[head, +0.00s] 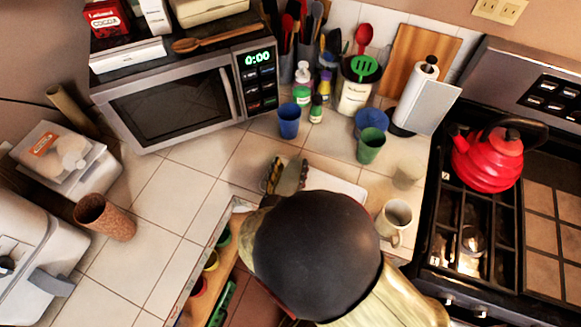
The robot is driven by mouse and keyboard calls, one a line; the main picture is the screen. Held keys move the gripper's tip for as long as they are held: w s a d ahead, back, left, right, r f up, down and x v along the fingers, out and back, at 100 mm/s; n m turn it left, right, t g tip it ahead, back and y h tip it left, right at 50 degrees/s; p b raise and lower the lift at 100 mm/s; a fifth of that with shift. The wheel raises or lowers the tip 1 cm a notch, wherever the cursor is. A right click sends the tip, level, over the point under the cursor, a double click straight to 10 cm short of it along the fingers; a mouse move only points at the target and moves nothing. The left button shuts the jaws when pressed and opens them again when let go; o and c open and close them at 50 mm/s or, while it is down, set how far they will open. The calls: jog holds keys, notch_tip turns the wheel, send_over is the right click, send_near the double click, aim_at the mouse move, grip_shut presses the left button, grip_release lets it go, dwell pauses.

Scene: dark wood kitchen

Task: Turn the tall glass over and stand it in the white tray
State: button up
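The white tray (345,187) lies on the tiled counter in the head view, mostly hidden behind my arm; its back right part shows. My gripper (284,176) is over the counter at the tray's left side, with its fingers pointing away from me. Its finger gap and anything between the fingers cannot be made out. A faint see-through shape (408,172) stands on the counter right of the tray, near the stove; it may be the tall glass, but I cannot tell for sure.
A green cup (371,146), blue cup (289,121), blue bowl (371,119) and beige mug (395,220) stand around the tray. A brown cup (104,217) is at left. The microwave (180,98) and stove with red kettle (487,160) flank the counter. Left-middle tiles are clear.

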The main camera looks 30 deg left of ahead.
aim_at(291, 166)
jog(key=o, duration=0.3)
notch_tip(291, 166, up, 10)
jog(key=shift+f, duration=0.1)
dwell(0.6)
